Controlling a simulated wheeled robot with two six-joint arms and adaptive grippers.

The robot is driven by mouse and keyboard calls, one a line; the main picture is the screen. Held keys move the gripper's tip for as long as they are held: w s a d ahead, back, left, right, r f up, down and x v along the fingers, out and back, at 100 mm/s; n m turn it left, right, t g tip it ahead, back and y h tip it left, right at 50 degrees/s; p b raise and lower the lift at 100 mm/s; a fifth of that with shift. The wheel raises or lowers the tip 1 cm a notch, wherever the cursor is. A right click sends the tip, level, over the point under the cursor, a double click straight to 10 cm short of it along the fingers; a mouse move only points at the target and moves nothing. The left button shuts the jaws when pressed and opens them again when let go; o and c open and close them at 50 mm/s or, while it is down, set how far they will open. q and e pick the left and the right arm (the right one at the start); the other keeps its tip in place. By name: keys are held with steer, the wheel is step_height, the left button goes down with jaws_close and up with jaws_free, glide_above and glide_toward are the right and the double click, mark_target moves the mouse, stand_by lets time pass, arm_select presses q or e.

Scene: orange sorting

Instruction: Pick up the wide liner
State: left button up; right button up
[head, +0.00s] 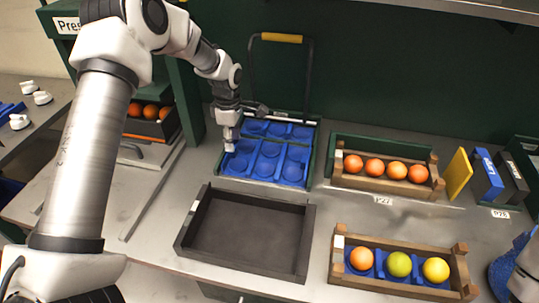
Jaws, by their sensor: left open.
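The wide blue liner (268,163), with two rows of round cups, lies in a dark green holder (313,160) with a tall handle frame at the back. My left gripper (229,145) is open and points down at the liner's left side. Its fingertips overlap the liner's left edge in this view. I cannot tell whether they touch it. The liner's cups look empty. My right gripper is not in view.
An empty dark tray (250,235) stands in front of the liner. Wooden crates with fruit stand at the back right (385,184) and front right (398,290). A yellow panel (458,174) and blue box (488,178) stand at the right.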

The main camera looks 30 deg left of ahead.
mark_target(236, 148)
arm_select(q)
steer(key=f, duration=0.2)
steer(key=w+f, duration=0.1)
steer(key=f, duration=0.1)
steer(key=shift+w+f+p, duration=0.1)
steer(key=shift+f+p, duration=0.25)
steer(key=shift+r, duration=0.15)
steer(key=shift+s+r, duration=0.1)
steer(key=shift+s, duration=0.2)
jaws_close()
